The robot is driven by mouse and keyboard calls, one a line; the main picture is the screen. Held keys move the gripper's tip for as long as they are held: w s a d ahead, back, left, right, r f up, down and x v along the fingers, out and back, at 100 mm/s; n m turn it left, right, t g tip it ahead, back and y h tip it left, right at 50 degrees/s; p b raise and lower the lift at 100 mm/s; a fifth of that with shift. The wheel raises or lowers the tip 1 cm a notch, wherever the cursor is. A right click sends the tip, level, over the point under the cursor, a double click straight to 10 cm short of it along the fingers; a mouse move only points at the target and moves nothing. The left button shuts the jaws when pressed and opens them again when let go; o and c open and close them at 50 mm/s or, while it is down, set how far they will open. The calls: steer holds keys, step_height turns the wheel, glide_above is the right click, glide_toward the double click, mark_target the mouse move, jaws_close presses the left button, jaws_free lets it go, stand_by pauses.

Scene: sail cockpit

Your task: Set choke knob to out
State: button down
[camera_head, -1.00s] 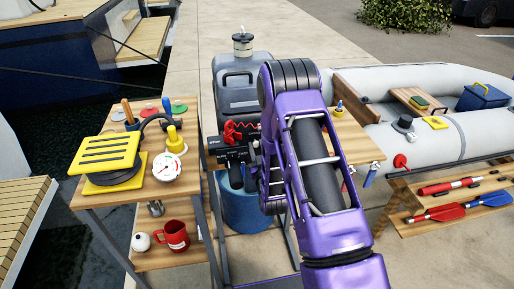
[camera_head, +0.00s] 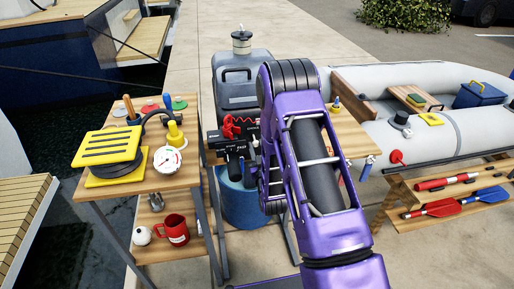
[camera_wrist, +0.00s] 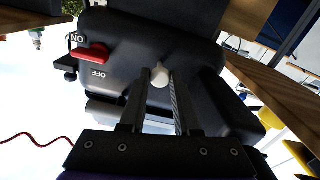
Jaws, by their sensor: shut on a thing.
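The choke knob looks to be a small pale round knob (camera_wrist: 160,75) on the dark engine body (camera_wrist: 150,40) in the wrist view. My gripper (camera_wrist: 160,80) is shut on it, with one finger on each side. How far the knob stands out from the body cannot be told. In the head view the black outboard motor (camera_head: 237,148) is left of my purple arm, at the wooden bench. My gripper is mostly hidden there behind the arm.
A red switch (camera_wrist: 92,53) with ON and OFF labels is beside the knob. A wooden side table (camera_head: 190,176) with a yellow-lidded reel (camera_head: 108,148) and a gauge (camera_head: 167,159) stands left. An inflatable boat (camera_head: 450,120) lies right.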

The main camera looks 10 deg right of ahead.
steer(key=shift+s+f, duration=0.1)
steer(key=c, duration=0.6)
jaws_free()
steer(key=s, duration=1.2)
steer(key=shift+w, duration=0.1)
